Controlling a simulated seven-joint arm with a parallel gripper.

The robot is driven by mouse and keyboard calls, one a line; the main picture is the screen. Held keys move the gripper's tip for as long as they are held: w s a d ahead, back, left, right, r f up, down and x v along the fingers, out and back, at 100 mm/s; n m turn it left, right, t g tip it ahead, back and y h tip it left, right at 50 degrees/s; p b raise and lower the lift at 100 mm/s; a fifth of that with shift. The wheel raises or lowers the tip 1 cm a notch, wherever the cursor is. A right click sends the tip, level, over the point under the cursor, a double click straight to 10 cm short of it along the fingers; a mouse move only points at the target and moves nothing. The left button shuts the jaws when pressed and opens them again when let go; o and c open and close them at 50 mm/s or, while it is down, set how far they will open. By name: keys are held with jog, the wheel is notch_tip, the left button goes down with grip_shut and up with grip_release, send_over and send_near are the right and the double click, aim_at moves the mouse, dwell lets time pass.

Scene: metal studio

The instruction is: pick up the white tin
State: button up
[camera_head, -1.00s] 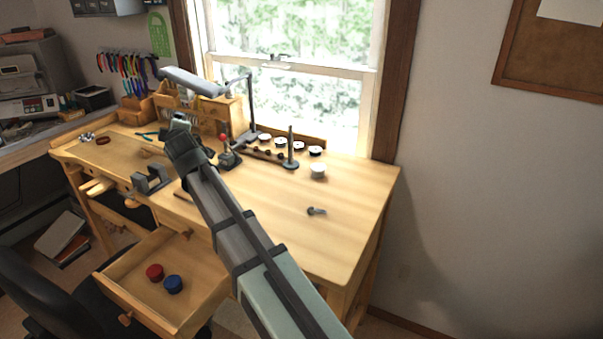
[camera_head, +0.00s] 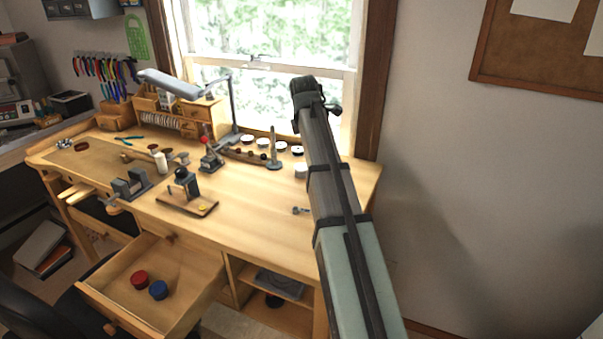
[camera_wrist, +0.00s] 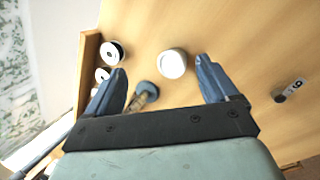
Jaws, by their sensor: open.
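The white tin (camera_head: 301,171) stands on the right part of the workbench, just left of my arm in the head view. In the wrist view the white tin (camera_wrist: 173,63) is round, seen from above, and appears between the fingertips, nearer the right one. My gripper (camera_wrist: 162,65) is open and empty, with its two blue-grey fingers spread above the bench. A gap to the tin seems to remain, but its height is hard to tell. The fingers cannot be made out in the head view.
A metal post on a round base (camera_head: 273,150) stands left of the tin, with dark-rimmed white discs (camera_head: 297,150) behind. A small metal piece (camera_head: 301,210) lies in front. The open drawer (camera_head: 190,300) holds red and blue tins. The bench front right is clear.

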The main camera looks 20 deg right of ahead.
notch_tip(320, 180, up, 3)
jog(key=w+n+g+y, duration=0.2)
jog(key=n+g, duration=0.1)
jog(key=n, duration=0.3)
send_over(302, 166)
jog(key=shift+g, duration=0.3)
jog(key=f, duration=0.7)
jog(key=shift+s+f, duration=0.15)
jog(key=shift+s, duration=0.25)
jog(key=shift+w+f, duration=0.2)
jog(key=shift+f, duration=1.25)
jog(key=shift+w+f, duration=0.2)
jog(key=shift+f, duration=1.25)
jog(key=shift+c, duration=0.3)
jog(key=c, duration=1.1)
